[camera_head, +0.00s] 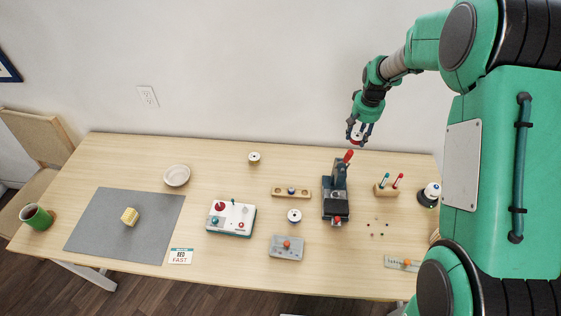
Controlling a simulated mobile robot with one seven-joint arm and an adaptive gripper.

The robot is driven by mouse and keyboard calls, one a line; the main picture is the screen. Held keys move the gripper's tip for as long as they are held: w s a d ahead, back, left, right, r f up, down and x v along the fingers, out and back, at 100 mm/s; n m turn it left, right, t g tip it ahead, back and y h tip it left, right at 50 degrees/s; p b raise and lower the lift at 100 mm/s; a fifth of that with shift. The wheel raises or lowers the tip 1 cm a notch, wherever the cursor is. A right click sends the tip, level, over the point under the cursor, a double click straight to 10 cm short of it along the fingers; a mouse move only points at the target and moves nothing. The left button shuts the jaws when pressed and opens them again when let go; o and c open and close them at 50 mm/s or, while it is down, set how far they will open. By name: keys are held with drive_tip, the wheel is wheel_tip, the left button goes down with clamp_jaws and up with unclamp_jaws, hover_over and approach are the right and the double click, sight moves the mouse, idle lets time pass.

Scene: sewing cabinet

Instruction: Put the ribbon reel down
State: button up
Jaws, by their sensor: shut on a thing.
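My gripper (360,132) is at the upper right, above the back edge of the table. It is shut on a small red and white ribbon reel (357,139), held in the air behind the dark press. The fingers hide part of the reel. Two more small white reels with dark centres stand on the table: one at the back middle (254,157) and one nearer the front (294,214). The wooden table (130,160) stretches below.
The dark press (337,203) with a raised red handle stands below my gripper. A pin holder (387,190) and round dark device (429,196) stand right. A button box (231,218), grey knob box (286,249), bowl (177,175) and mat (95,230) lie left. Bare wood surrounds the back reel.

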drive_tip(key=s+a+p, duration=0.1)
drive_tip(key=s+a, duration=0.4)
drive_tip(key=a, duration=0.7)
drive_tip(key=s+a+p, duration=0.2)
drive_tip(key=s+a, duration=0.4)
drive_tip(key=a, duration=0.6)
drive_tip(key=f, duration=1.5)
drive_tip(key=shift+s+a+f, duration=0.2)
drive_tip(key=shift+a+f, duration=0.05)
drive_tip(key=shift+f, duration=0.05)
drive_tip(key=b, duration=0.1)
hover_over(281, 162)
drive_tip(key=shift+s+a+f, duration=0.1)
drive_tip(key=shift+f, duration=0.65)
drive_tip(key=shift+f+b, duration=0.45)
drive_tip(key=shift+f, duration=1.3)
drive_tip(key=shift+f, duration=0.1)
